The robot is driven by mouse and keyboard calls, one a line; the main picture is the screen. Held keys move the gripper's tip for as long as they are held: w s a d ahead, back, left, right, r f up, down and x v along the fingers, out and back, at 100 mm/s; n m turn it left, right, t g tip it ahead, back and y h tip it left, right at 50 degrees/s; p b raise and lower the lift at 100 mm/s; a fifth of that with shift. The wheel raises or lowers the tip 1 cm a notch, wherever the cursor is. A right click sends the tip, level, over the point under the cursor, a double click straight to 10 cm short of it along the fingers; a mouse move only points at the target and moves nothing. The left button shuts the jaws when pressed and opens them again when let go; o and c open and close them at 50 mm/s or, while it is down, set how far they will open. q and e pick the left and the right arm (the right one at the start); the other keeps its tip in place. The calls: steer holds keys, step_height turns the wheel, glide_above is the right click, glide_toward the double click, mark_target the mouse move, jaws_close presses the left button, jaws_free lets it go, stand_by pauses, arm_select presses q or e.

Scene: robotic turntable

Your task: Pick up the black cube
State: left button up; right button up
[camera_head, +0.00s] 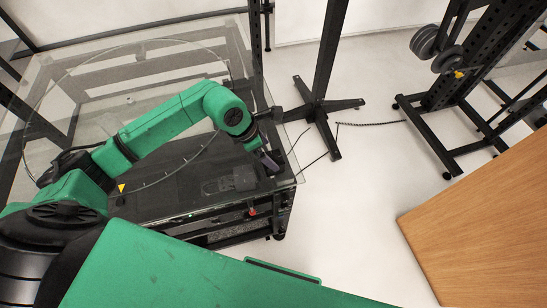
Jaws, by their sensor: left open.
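My left arm reaches in from the left over the glass turntable (60,110). My left gripper (269,160) is open and points down near the table's right front edge. A small dark block-like shape (245,178) shows just left of and below the fingers. It may be the black cube, but it blends with the dark surface under the glass, so I cannot be sure. It appears apart from the fingers. My right gripper is not in view.
A black stand (322,105) with splayed feet stands on the pale floor behind the table. A black rack (455,100) with weight plates is at the upper right. A wooden panel (485,225) is at the right. The floor between is mostly clear.

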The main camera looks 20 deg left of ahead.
mark_target(273, 158)
arm_select(q)
steer(key=p+x, duration=0.1)
steer(key=x, duration=0.1)
steer(key=p+x, duration=0.1)
steer(key=x, duration=0.1)
steer(key=shift+s+d+f, duration=0.15)
steer(key=shift+s, duration=0.05)
steer(key=shift+f, duration=0.3)
steer(key=shift+w, duration=0.1)
steer(key=c, duration=1.5)
steer(key=shift+c, duration=0.2)
steer(key=shift+r, duration=0.15)
